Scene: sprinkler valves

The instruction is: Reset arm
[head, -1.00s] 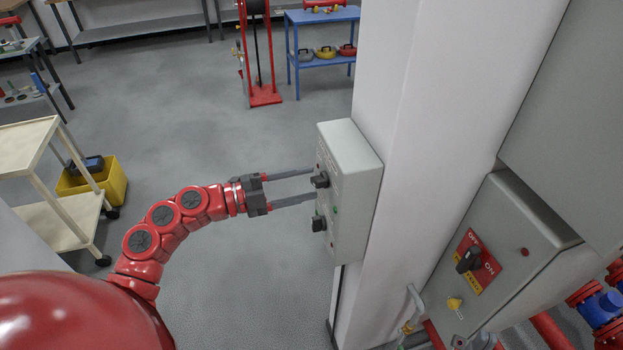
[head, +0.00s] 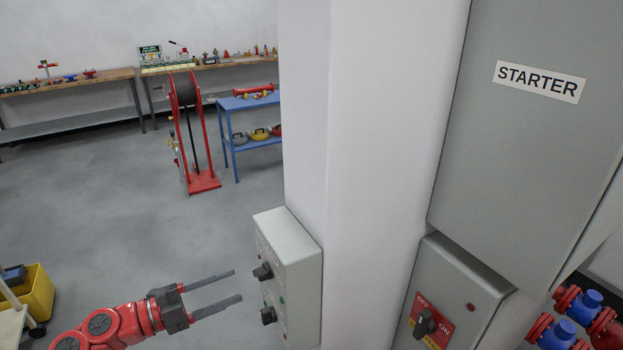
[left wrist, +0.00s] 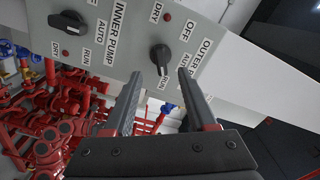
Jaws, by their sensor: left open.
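My left gripper (head: 238,286) is open and empty in the head view, its two grey fingers pointing right toward a grey control box (head: 298,268) on the white pillar. In the head view the fingertips stand a little left of the box, apart from it. The box has two black knobs, an upper one (head: 263,272) and a lower one (head: 268,315). In the left wrist view the open fingers (left wrist: 160,80) point at the panel around the OUTER pump knob (left wrist: 160,58); the INNER PUMP knob (left wrist: 68,22) is at the upper left. My right gripper is not in view.
A large grey STARTER cabinet (head: 530,150) and a smaller box with an OFF/ON switch (head: 425,322) stand right of the pillar (head: 370,120). A red reel stand (head: 203,181), a blue table (head: 243,145) and benches are behind. A yellow bin (head: 38,298) is at left. Open floor lies between.

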